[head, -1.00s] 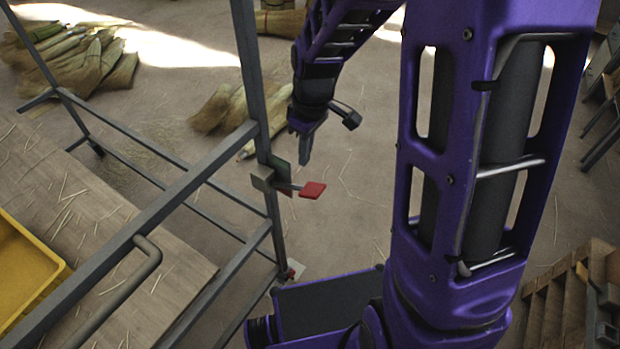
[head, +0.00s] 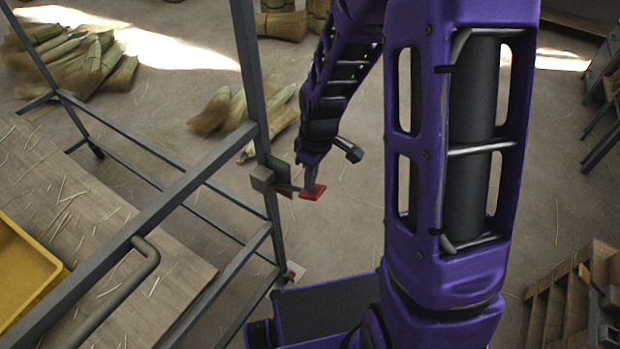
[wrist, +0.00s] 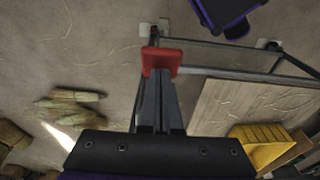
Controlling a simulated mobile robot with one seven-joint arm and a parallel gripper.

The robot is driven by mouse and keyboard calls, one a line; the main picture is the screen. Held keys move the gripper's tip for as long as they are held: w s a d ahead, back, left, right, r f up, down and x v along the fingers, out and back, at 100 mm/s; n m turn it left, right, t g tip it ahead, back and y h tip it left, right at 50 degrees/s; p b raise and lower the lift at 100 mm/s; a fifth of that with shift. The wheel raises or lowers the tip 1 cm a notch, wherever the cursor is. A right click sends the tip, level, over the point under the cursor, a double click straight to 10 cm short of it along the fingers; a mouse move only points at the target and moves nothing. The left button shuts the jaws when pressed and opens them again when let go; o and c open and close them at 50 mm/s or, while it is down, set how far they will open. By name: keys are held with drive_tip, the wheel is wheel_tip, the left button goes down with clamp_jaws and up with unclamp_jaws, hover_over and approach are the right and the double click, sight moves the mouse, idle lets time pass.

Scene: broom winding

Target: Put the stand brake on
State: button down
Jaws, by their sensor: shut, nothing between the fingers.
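The stand (head: 190,180) is a grey metal frame at the left of the head view. Its brake lever has a red pad (head: 312,192) that sticks out to the right of a bracket (head: 263,180) on the upright post. In the wrist view the red pad (wrist: 161,59) lies right at my fingertips. My gripper (head: 310,183) is shut and empty, its tips at the red pad, touching it or just above it; I cannot tell which. The fingertips partly cover the pad in the head view.
A yellow tray (head: 25,275) and a wooden board (head: 175,290) are at the lower left. Broom bundles (head: 245,115) lie on the floor behind the stand. A wooden crate (head: 570,300) stands at the lower right. The floor right of the post is mostly clear.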

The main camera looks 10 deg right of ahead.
drive_tip(key=shift+s+d+f+b, duration=0.15)
drive_tip(key=shift+f+b, duration=0.15)
drive_tip(key=shift+f, duration=0.1)
wheel_tip(320, 180, down, 12)
drive_tip(key=s+d+b, duration=0.1)
drive_tip(key=s+b, duration=0.1)
drive_tip(key=b, duration=0.6)
drive_tip(key=shift+d, duration=0.35)
drive_tip(key=shift+s+f, duration=0.1)
drive_tip(key=shift+f, duration=0.05)
